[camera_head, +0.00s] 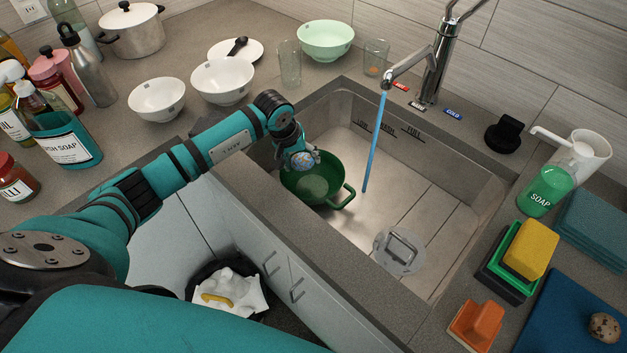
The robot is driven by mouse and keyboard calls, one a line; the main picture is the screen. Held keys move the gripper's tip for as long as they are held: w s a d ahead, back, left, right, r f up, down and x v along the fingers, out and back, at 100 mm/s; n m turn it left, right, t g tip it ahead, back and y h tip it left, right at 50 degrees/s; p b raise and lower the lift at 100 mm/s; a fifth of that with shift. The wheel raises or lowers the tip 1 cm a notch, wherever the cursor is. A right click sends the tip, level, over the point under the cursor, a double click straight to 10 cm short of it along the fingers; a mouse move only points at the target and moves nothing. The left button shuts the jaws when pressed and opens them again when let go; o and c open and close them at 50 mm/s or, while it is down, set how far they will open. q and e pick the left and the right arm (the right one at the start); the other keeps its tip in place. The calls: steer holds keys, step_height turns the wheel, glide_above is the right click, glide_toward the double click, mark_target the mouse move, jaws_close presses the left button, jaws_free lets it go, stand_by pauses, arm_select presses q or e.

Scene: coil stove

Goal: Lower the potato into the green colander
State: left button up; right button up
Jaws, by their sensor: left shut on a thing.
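The green colander (327,200) stands upright in the left part of the sink, with a handle at its lower right. My left gripper (303,160) points down at the colander's far left rim, over its opening. It is shut on a small round blue-and-white thing (305,158), partly hidden by the fingers; it does not look like a brown potato. I cannot tell whether this thing touches the colander. A brown speckled, potato-like lump (604,327) lies on the blue mat (560,318) at the lower right. My right gripper is not in view.
Water runs from the faucet (408,68) into the sink (440,200), right of the colander. White bowls (222,80) and glasses stand behind the arm. Sponges (532,249) and soap (547,190) line the right counter.

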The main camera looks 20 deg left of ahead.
arm_select(q)
steer(key=shift+f+b, duration=0.7)
stand_by(0.7)
steer(key=o, duration=1.3)
